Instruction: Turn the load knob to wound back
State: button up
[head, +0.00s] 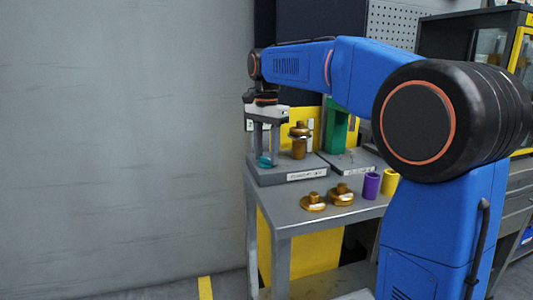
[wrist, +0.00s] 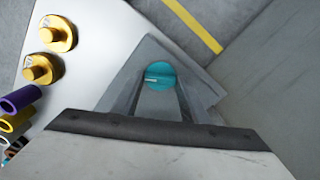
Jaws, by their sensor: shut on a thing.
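The load knob is a small teal round knob (head: 264,161) low on the left part of a grey base plate (head: 265,177). In the wrist view the teal knob (wrist: 160,75) shows a pale line across its face, running roughly left to right. My gripper (head: 264,152) points straight down over it, and its two fingers reach down on either side of the knob. The gripper is shut on the knob. In the wrist view the fingers (wrist: 158,100) converge at the knob, and their tips are partly hidden beside it.
A brass valve piece (head: 299,147) stands on the plate right of my gripper. A green block (head: 335,130) stands behind. Two brass parts (head: 313,202) (head: 341,195), a purple cylinder (head: 371,186) and a yellow one (head: 390,182) stand on the grey table (head: 290,222). A wall is at left.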

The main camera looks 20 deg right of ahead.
jog(key=shift+n, duration=0.3)
jog(key=n, duration=0.7)
jog(key=shift+n, duration=0.3)
jog(key=n, duration=0.3)
jog(key=shift+n, duration=0.3)
jog(key=n, duration=0.3)
jog(key=shift+n, duration=0.3)
jog(key=n, duration=0.3)
jog(key=shift+n, duration=0.3)
jog(key=n, duration=0.3)
jog(key=shift+n, duration=0.4)
jog(key=n, duration=0.6)
jog(key=shift+n, duration=0.3)
